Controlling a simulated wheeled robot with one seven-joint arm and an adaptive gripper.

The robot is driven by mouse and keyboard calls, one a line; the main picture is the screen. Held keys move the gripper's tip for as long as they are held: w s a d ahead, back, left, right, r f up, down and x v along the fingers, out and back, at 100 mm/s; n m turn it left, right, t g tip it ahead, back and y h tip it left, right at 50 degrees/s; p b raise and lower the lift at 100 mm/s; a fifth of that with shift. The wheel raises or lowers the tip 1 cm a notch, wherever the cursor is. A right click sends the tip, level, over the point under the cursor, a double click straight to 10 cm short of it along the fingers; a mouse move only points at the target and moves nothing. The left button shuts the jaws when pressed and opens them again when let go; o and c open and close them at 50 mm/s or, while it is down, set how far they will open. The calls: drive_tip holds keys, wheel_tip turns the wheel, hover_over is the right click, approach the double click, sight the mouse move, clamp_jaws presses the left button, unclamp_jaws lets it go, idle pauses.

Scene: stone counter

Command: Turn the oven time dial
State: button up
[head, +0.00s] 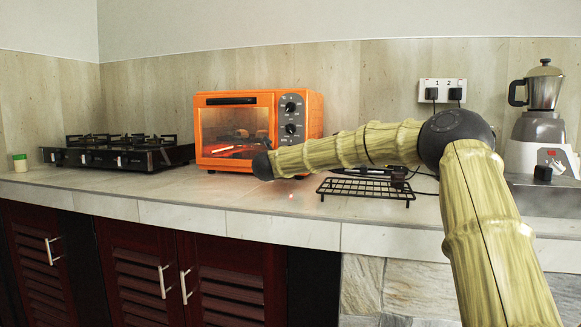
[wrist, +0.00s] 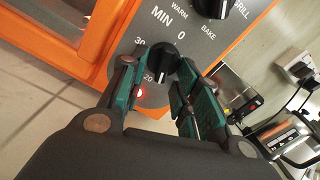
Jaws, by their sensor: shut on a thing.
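The orange oven (head: 258,126) stands on the counter, its door shut and its inside lit. In the wrist view its time dial (wrist: 163,60) is a black knob on the grey panel, beside the marks MIN, 0 and 30. My gripper (wrist: 158,74) has a green-and-dark finger on each side of this knob and is shut on it. The lower part of the knob is between the fingers. In the head view my arm hides the lower part of the panel, and I cannot make out the fingers or the time dial there.
Two upper knobs (head: 290,118) show on the oven panel. A black wire rack (head: 366,189) lies on the counter under my arm. A gas hob (head: 118,151) is on the left, a blender (head: 543,115) on the right. A small red light (wrist: 141,93) glows below the dial.

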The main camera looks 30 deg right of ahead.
drive_tip(key=m+b, duration=0.2)
drive_tip(key=shift+w+f+b, duration=0.1)
drive_tip(key=shift+f+b, duration=0.2)
drive_tip(key=shift+f, duration=0.1)
drive_tip(key=shift+w+a+r+m+b, duration=0.1)
drive_tip(key=shift+r+m+b, duration=0.1)
drive_tip(key=shift+m+b, duration=0.9)
drive_tip(key=shift+m, duration=0.3)
drive_tip(key=o, duration=0.9)
drive_tip(key=shift+r, duration=0.1)
drive_tip(key=v, duration=1.2)
